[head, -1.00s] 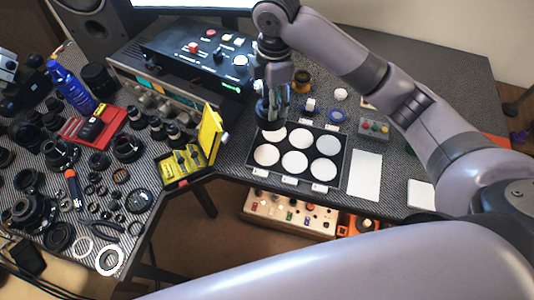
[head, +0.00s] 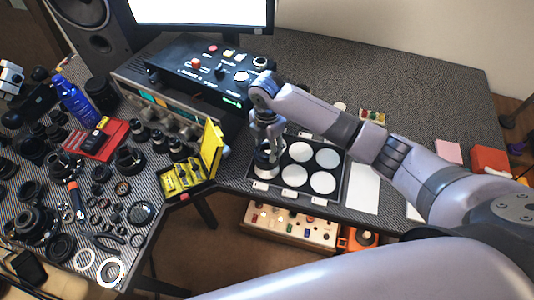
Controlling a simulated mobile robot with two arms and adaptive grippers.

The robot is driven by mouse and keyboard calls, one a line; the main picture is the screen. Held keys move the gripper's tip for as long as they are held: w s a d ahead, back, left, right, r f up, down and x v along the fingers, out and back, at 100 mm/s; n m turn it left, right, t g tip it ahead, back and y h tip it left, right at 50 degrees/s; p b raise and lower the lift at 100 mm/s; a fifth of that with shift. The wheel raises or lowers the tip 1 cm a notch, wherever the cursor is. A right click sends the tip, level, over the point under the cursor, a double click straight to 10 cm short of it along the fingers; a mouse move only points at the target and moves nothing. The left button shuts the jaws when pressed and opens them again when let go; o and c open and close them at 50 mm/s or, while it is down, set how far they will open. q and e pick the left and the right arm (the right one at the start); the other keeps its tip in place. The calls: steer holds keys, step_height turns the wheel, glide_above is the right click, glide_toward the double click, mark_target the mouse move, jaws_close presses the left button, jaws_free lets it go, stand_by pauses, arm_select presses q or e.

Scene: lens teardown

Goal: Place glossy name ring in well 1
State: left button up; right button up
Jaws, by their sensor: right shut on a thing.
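My right gripper (head: 266,143) points down over the left front well of the black tray (head: 344,190). It is shut on a small dark round thing, the glossy name ring (head: 265,159), mostly hidden by the fingers. The ring is over or in that well, whose white floor (head: 265,172) shows below it. I cannot tell whether the ring touches the floor. The other visible wells show bare white round floors, while my gripper and forearm cover the back left of the tray. My left gripper is not in view.
A yellow open case (head: 211,150) stands just left of the tray, and a black control box (head: 215,75) stands behind. A white sheet (head: 363,188) lies to its right. Lens parts and a red tray (head: 97,142) crowd the left table.

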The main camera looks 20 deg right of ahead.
steer(key=shift+f, duration=2.75)
steer(key=shift+f, duration=0.1)
steer(key=o, duration=1.6)
steer(key=shift+c, duration=0.2)
step_height(320, 180, up, 12)
steer(key=shift+b, duration=0.35)
